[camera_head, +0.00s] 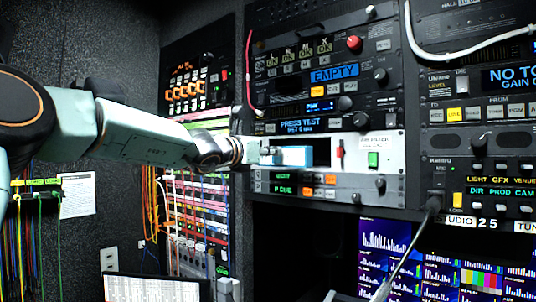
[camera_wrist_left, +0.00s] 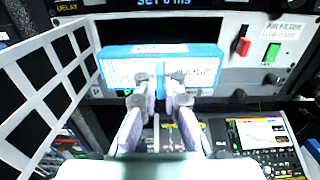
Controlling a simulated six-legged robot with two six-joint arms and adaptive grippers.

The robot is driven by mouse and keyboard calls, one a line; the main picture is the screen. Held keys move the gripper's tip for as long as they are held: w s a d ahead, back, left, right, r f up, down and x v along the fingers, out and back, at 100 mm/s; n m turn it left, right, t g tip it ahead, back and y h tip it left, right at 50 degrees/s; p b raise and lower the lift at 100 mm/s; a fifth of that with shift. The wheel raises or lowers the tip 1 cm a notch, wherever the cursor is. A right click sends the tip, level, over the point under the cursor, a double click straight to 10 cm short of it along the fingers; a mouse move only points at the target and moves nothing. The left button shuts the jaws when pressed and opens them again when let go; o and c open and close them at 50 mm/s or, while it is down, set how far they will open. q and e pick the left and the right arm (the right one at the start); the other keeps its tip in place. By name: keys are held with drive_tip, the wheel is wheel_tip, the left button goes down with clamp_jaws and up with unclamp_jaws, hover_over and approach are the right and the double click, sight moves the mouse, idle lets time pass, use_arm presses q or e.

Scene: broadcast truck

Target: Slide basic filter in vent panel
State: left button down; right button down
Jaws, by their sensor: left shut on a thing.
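My left gripper (camera_head: 268,153) is shut on the blue filter (camera_head: 321,152). In the left wrist view the filter (camera_wrist_left: 203,68) carries the word BASIC and a white label on top, and the gripper's fingertips (camera_wrist_left: 158,82) pinch its near side. The filter is at the white vent panel (camera_head: 388,153), marked AIR FILTER in the left wrist view (camera_wrist_left: 236,76). My right gripper is not in view.
In the left wrist view a white grille-like frame (camera_wrist_left: 41,84) stands at the left, close to the filter. The panel has a red switch (camera_wrist_left: 242,46) and a green button (camera_wrist_left: 271,53). Rack units with knobs surround it; a dark open bay (camera_head: 300,240) lies below.

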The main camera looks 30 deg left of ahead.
sight(285, 151)
use_arm(q)
drive_tip(key=shift+w+d+r+p, duration=0.15)
drive_tip(key=shift+w+p, duration=0.4)
drive_tip(key=shift+w, duration=0.7)
drive_tip(key=shift+w+a+p, duration=0.2)
drive_tip(key=shift+w+p, duration=0.15)
drive_tip(key=shift+w, duration=0.15)
drive_tip(key=shift+w+a+p, duration=0.2)
drive_tip(key=shift+w+p, duration=0.1)
drive_tip(key=shift+w, duration=0.2)
drive_tip(key=shift+w+d, duration=0.55)
drive_tip(key=shift+d, duration=0.15)
drive_tip(key=shift+s+a, duration=0.3)
drive_tip(key=shift+a, duration=0.4)
drive_tip(key=shift+w+d, duration=0.2)
drive_tip(key=shift+d, duration=0.3)
drive_tip(key=shift+w+d, duration=0.1)
drive_tip(key=shift+d, duration=0.15)
drive_tip(key=shift+s+a, duration=0.3)
drive_tip(key=shift+a, duration=0.1)
drive_tip(key=shift+d, duration=0.1)
